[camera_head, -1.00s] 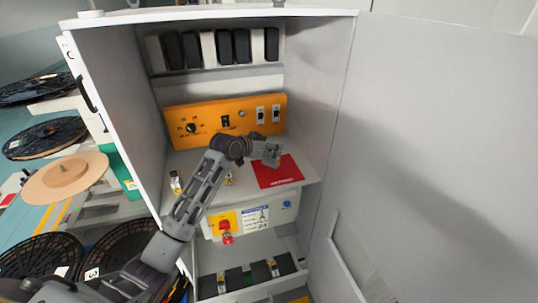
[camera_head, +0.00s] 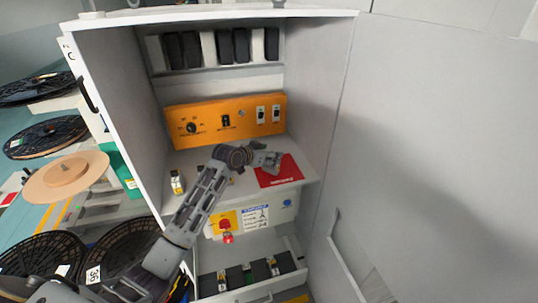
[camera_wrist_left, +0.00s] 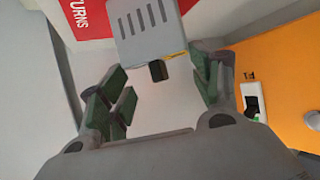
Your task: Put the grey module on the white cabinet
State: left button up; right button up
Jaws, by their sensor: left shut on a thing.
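The white cabinet (camera_head: 100,80) stands open in the head view, with an inner shelf (camera_head: 205,160) at mid height. My left gripper (camera_head: 265,159) is inside it, above the red patch (camera_head: 285,172) at the shelf's right. In the left wrist view the grey module (camera_wrist_left: 148,30), a box with dark slots, sits at the tips of my left gripper (camera_wrist_left: 158,70), which is shut on it. The module's far end is cut off by the frame. In the head view it is hard to tell apart from the grey fingers. My right gripper is not in view.
An orange switch panel (camera_head: 225,122) stands behind the shelf. Small yellow-and-white items (camera_head: 177,183) sit on its left part. A drawer with black modules (camera_head: 248,275) is below. The open grey door (camera_head: 440,130) bounds the right; cable spools (camera_head: 45,137) lie left.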

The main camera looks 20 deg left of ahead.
pick_arm(q)
jog(key=shift+f, duration=0.1)
jog(key=o, duration=1.4)
jog(key=shift+r, duration=0.2)
jog(key=b+v, duration=0.2)
jog(key=v, duration=1)
jog(key=shift+b, duration=0.35)
